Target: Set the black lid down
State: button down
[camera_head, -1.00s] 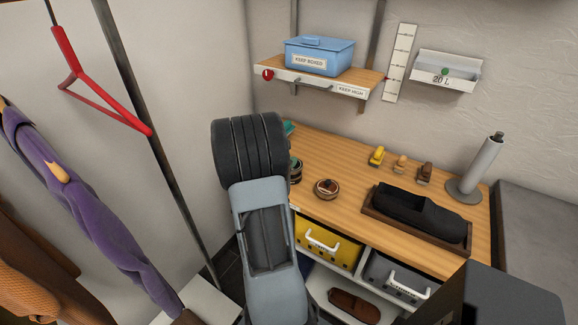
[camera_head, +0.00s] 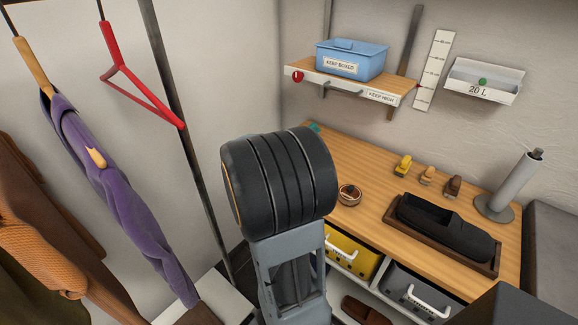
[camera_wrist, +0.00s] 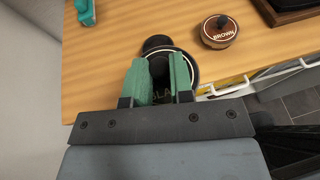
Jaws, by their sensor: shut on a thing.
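In the wrist view my gripper (camera_wrist: 161,64) has two green fingers shut on the black lid (camera_wrist: 157,44). Its dark round part shows between and just beyond the fingertips. A round dark tin with a pale rim (camera_wrist: 194,62) sits right under and around the fingertips, near the counter's front edge. Part of a label with pale letters shows between the fingers. I cannot tell whether the lid touches the tin or the counter. In the head view my own arm hides the gripper, the lid and this tin.
A brown-labelled tin (camera_wrist: 219,31) stands to the right on the wooden counter (camera_wrist: 115,45). A teal object (camera_wrist: 84,11) lies at the far left. A tray with a black shoe (camera_head: 492,262), several small brushes (camera_head: 427,174) and a grey roll stand (camera_head: 512,188) occupy the counter's right side.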

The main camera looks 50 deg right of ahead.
jog(key=w+d+f, duration=0.2)
jog(key=w+d, duration=0.1)
jog(key=w, duration=0.1)
jog(key=w+d+f+p, duration=0.1)
jog(key=w+d+f, duration=0.2)
jog(key=w+d, duration=0.1)
jog(key=w+d+f, duration=0.2)
jog(key=w+d, duration=0.1)
jog(key=w, duration=0.2)
jog(key=shift+d+f, duration=0.3)
jog(key=shift+d, duration=0.05)
jog(key=shift+w+d+f, duration=0.3)
jog(key=shift+w+f, duration=0.05)
jog(key=shift+f, duration=0.25)
notch_tip(320, 180, down, 2)
jog(key=shift+w+d+f+p, duration=0.1)
jog(key=shift+d+p, duration=0.05)
jog(key=shift+p, duration=0.3)
jog(key=shift+f, duration=0.6)
jog(key=shift+f, duration=0.2)
jog(key=c, duration=1)
grip_release()
